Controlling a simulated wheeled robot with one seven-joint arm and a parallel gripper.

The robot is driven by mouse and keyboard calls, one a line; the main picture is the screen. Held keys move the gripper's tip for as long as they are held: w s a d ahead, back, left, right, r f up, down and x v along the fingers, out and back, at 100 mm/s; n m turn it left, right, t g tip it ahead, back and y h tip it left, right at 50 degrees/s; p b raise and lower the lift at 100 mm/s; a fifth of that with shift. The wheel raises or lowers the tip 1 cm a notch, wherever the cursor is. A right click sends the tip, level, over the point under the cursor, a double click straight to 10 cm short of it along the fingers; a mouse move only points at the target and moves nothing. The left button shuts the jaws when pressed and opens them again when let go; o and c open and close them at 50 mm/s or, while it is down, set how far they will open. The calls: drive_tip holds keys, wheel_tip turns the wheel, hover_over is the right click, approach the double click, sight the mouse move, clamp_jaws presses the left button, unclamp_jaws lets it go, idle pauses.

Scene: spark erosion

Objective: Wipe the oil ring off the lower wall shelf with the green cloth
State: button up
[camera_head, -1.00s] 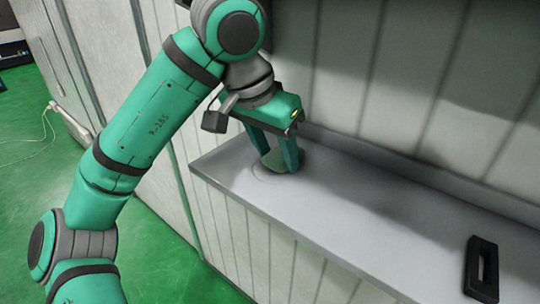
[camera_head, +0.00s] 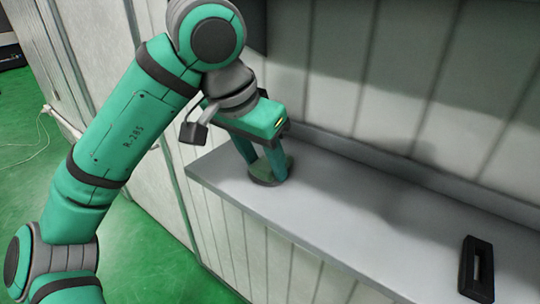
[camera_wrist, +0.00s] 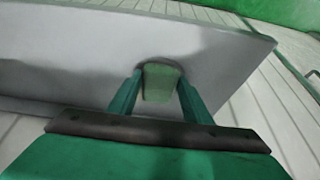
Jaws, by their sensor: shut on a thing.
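My gripper (camera_head: 268,176) is shut on the green cloth (camera_head: 264,166), a small folded pad between the two fingers. The cloth also shows in the wrist view (camera_wrist: 162,82). It is held down at the grey shelf (camera_head: 340,212), near its left end. The oil ring (camera_head: 259,181) shows as a dark curved edge close around the cloth; its arc also shows in the wrist view (camera_wrist: 163,59). The cloth and fingers hide much of the ring. I cannot tell how firmly the cloth touches the shelf.
A black slotted block (camera_head: 477,268) lies on the shelf at the right, well away from my gripper. A panelled wall (camera_head: 390,110) rises behind the shelf. The shelf between my gripper and the block is clear. Green floor lies beyond the left end.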

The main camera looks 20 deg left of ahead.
drive_tip(key=shift+s+a+r, duration=0.1)
drive_tip(key=shift+s+a, duration=0.15)
drive_tip(key=shift+s, duration=0.4)
drive_tip(key=shift+s+a+f, duration=0.1)
drive_tip(key=shift+s+a, duration=0.1)
drive_tip(key=shift+s, duration=0.45)
drive_tip(key=shift+s+a+r, duration=0.1)
drive_tip(key=shift+s+a, duration=0.15)
drive_tip(key=shift+s, duration=0.4)
drive_tip(key=shift+r, duration=3)
drive_tip(key=shift+w+r, duration=0.1)
drive_tip(key=shift+r, duration=0.05)
drive_tip(key=shift+r, duration=1.35)
drive_tip(key=shift+f, duration=0.1)
hover_over(256, 184)
drive_tip(key=s, duration=0.2)
drive_tip(key=shift+w+a+f, duration=0.1)
drive_tip(key=shift+a+f, duration=0.05)
drive_tip(key=shift+f, duration=1.6)
drive_tip(key=shift+w+a+f, duration=0.1)
drive_tip(key=shift+f, duration=1.65)
drive_tip(key=shift+f, duration=1)
